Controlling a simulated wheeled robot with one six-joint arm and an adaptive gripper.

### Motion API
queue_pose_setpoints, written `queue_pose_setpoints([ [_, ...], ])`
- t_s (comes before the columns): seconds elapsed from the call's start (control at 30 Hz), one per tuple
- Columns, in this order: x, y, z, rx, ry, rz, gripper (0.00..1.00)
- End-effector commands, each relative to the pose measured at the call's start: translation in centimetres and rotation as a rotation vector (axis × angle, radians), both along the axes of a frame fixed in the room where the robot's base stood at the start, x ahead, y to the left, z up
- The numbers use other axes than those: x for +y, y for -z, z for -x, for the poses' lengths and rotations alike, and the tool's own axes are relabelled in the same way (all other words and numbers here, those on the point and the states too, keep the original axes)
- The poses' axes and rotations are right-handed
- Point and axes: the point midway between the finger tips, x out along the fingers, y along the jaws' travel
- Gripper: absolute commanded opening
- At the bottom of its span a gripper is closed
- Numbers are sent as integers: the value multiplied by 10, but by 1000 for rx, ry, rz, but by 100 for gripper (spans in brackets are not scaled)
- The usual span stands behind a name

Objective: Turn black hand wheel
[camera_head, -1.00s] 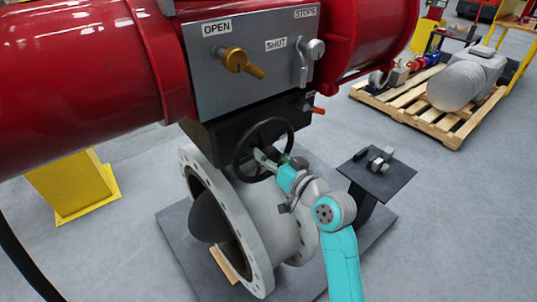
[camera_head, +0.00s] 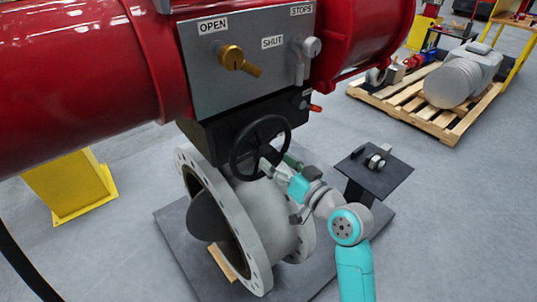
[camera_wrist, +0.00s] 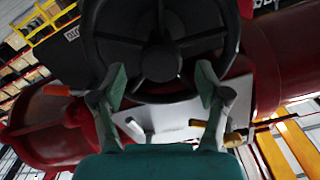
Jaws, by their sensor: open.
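The black hand wheel (camera_head: 260,146) sits on the dark block under the grey panel, above the flanged valve body (camera_head: 262,205). It also fills the upper middle of the wrist view (camera_wrist: 160,62), with its hub and spokes showing. My gripper (camera_head: 276,164) is open at the wheel's lower right in the head view. In the wrist view, the fingers of my gripper (camera_wrist: 160,84) stand wide apart, overlapping the near part of the rim. No firm hold shows, and I cannot tell whether either finger touches the wheel.
The grey panel (camera_head: 250,60) above the wheel carries a brass lever (camera_head: 238,60) and a grey lever (camera_head: 303,55). A red-tipped pin (camera_head: 314,107) sticks out beside the wheel. A small black stand (camera_head: 372,178) is right of my arm. Clear floor lies further right.

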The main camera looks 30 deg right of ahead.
Motion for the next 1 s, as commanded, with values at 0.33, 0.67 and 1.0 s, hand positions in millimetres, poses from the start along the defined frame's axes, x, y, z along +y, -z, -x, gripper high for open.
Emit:
queue_pose_setpoints([
  [0.33, -12, 0, 58, 1, 4, -1, 75],
  [0.67, -12, 0, 70, -1, 0, 1, 75],
  [1.0, -12, 0, 70, -1, 0, 0, 75],
])
